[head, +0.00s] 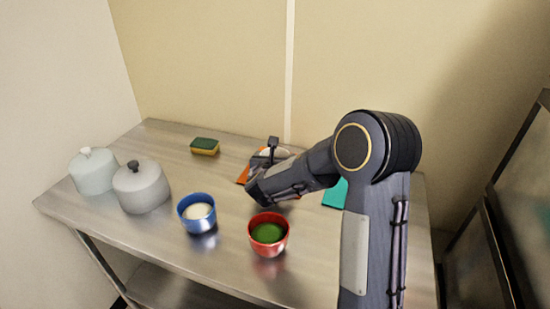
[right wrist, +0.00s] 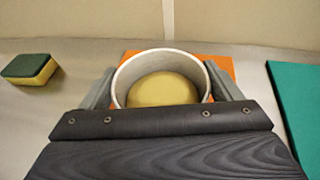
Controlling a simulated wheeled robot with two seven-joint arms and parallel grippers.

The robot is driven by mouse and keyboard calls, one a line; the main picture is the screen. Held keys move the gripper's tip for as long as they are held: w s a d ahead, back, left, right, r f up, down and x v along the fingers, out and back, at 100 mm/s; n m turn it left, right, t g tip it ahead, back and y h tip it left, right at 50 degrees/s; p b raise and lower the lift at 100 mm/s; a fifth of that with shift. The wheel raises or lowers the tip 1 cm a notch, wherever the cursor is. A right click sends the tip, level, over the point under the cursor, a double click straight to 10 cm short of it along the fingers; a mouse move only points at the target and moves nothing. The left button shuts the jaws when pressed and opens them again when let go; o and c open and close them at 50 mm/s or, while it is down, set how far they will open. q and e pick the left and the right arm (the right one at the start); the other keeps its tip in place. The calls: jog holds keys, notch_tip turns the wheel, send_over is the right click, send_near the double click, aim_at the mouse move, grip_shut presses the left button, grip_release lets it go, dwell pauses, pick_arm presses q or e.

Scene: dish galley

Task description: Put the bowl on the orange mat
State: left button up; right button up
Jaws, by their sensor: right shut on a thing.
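A pale grey bowl (right wrist: 127,72) with a yellow filling sits between the two fingers of my right gripper (right wrist: 160,88) in the right wrist view. The fingers are shut on its sides. The orange mat (right wrist: 222,62) shows behind and beside the bowl, partly hidden by it. In the head view, the mat's orange edge (head: 243,177) peeks out beside my right gripper (head: 267,152), which hides most of the bowl. I cannot tell whether the bowl touches the mat. My left gripper is not in view.
A blue bowl (head: 187,217) and a red bowl (head: 256,245) stand nearer the front. Two lidded pots (head: 142,190) (head: 92,173) stand at the left. A sponge (head: 205,146) lies at the back; a teal mat (head: 335,194) lies right of the gripper.

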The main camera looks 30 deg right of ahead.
jog(key=shift+f+b, duration=0.2)
jog(key=shift+b, duration=0.1)
jog(key=o, duration=1.1)
jog(key=shift+r, duration=0.15)
jog(key=shift+r+p, duration=0.25)
jog(key=shift+p, duration=0.3)
jog(key=b+v, duration=0.1)
jog(key=v, duration=1.1)
jog(key=shift+s+f, duration=0.1)
jog(key=shift+f, duration=0.05)
